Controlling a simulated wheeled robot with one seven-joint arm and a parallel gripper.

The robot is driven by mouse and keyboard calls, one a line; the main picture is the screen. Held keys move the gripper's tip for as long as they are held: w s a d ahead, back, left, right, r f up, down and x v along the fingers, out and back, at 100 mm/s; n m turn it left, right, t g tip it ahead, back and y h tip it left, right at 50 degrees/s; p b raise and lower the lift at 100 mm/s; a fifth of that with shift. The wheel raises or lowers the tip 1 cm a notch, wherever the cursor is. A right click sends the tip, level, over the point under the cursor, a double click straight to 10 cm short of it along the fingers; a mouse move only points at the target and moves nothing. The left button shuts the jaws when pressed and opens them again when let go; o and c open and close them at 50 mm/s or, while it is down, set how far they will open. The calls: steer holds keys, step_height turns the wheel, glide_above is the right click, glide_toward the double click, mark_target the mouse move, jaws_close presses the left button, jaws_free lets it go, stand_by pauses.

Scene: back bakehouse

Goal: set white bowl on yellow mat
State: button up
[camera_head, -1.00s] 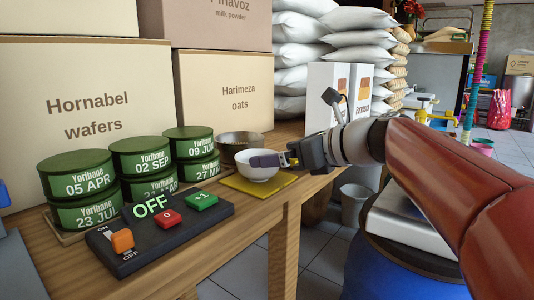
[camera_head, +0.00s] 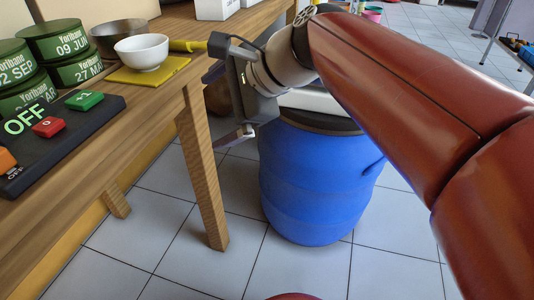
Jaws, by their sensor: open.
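The white bowl (camera_head: 143,51) stands upright on the yellow mat (camera_head: 150,72), near the right edge of the wooden table. The mat's bare part shows around the bowl's foot. My gripper (camera_head: 229,88) is open and empty. It is to the right of the bowl, off the table's edge, with clear space between it and the bowl.
A dark metal bowl (camera_head: 112,38) stands behind the white bowl. Several green tins (camera_head: 56,42) and a black button panel (camera_head: 45,140) reading OFF are on the table (camera_head: 140,112) at left. A blue barrel (camera_head: 312,185) stands on the tiled floor below my arm.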

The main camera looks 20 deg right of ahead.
steer(key=s+d+f+n+h, duration=0.3)
steer(key=s+f+n, duration=0.3)
steer(key=f+n, duration=0.2)
steer(key=s+d+f+n+g+h, duration=0.1)
steer(key=s+d+f+n+h, duration=0.2)
steer(key=s+f+n, duration=0.3)
steer(key=f+n+h, duration=0.1)
steer(key=n, duration=0.1)
steer(key=shift+f+n, duration=0.4)
steer(key=shift+d, duration=0.15)
